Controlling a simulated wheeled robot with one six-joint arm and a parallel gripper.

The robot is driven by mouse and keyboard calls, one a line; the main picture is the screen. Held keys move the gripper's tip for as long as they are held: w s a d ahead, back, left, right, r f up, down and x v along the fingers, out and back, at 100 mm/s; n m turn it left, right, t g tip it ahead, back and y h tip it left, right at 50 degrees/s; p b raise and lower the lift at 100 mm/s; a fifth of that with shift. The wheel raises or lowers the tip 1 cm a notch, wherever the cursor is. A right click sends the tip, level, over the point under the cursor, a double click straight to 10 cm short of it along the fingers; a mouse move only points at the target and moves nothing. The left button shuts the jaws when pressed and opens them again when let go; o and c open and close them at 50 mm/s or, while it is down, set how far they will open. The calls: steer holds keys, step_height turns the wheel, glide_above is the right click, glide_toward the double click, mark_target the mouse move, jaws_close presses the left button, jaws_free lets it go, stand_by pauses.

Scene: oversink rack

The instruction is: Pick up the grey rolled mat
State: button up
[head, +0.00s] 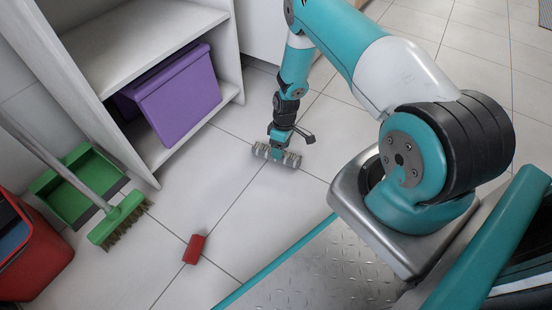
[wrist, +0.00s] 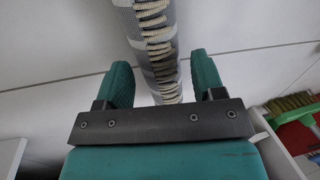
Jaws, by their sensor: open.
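The grey rolled mat (head: 292,160) lies on the tiled floor in the head view, beneath my gripper (head: 278,151). In the wrist view the mat (wrist: 155,40) runs from the top edge down between the two teal fingers of my gripper (wrist: 162,78). It is grey with pale cord-like rows along its middle. The fingers are apart, one on each side of the mat, with a visible gap on both sides. My gripper's palm bar hides the near part of the mat.
A white shelf unit (head: 145,30) with a purple bin (head: 180,100) stands left of the mat. A green broom (head: 118,220), a green dustpan (head: 75,190) and a red bin (head: 35,255) are at the far left. A red block (head: 194,249) lies on the open floor.

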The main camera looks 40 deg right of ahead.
steer(key=b+x, duration=0.2)
steer(key=x, duration=0.1)
steer(key=shift+s+d+f, duration=0.1)
steer(key=shift+f, duration=0.2)
steer(key=shift+r, duration=0.15)
steer(key=c, duration=0.6)
